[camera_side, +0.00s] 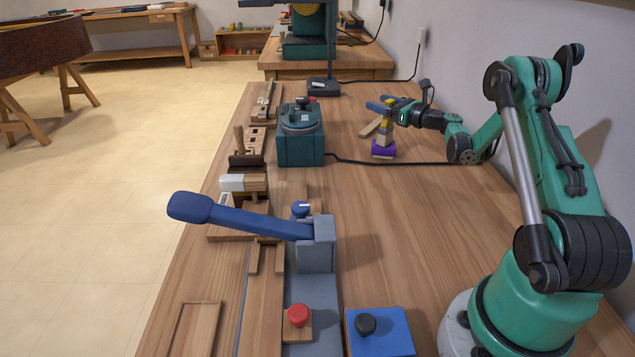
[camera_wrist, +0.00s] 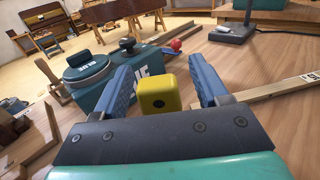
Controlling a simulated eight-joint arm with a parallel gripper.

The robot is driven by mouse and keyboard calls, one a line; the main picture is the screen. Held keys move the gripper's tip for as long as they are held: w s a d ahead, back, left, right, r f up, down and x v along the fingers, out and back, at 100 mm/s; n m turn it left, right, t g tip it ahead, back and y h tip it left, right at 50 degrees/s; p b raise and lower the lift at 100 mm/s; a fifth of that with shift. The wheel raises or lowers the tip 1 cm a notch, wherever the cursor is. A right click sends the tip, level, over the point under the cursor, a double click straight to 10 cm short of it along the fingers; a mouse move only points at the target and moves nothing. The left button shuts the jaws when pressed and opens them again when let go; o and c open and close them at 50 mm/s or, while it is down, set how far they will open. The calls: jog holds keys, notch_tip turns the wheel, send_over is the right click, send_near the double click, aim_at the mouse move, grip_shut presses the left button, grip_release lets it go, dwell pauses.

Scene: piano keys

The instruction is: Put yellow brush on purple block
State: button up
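The yellow brush (camera_side: 387,128) stands roughly upright on the purple block (camera_side: 384,149) in the side view, its lower end appearing to touch the block's top. My gripper (camera_side: 380,106) is at the brush's upper end, with its blue fingers extending left past it. In the wrist view, the yellow end of the brush (camera_wrist: 158,95) shows between the two blue fingers of my gripper (camera_wrist: 160,82). The fingers are apart, with a visible gap on the right side of the brush. The purple block is hidden in the wrist view.
A wooden strip (camera_side: 370,128) lies just left of the brush. A teal machine (camera_side: 301,146) stands further left, with a black cable running right across the table. A dark stand base (camera_side: 323,87) is behind. Bare tabletop lies in front of the block.

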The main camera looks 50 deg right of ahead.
jog(key=s, duration=0.7)
jog(key=shift+s+r, duration=0.15)
jog(key=shift+s, duration=0.1)
jog(key=shift+w+r, duration=0.15)
jog(key=w+a+r+n+g+y, duration=0.1)
jog(key=w+a+r+n+g, duration=0.15)
jog(key=a+n, duration=0.6)
jog(key=w+a+r+n+g+y, duration=0.1)
jog(key=w+a+r+n+g, duration=0.2)
jog(key=a+n, duration=0.55)
jog(key=s+a+f+n+g+h, duration=0.1)
jog(key=s+a+n+g, duration=0.4)
jog(key=s+a+n, duration=0.6)
jog(key=a+f+n, duration=0.1)
jog(key=a+n, duration=0.3)
jog(key=n, duration=0.3)
jog(key=shift+s+f+h, duration=0.4)
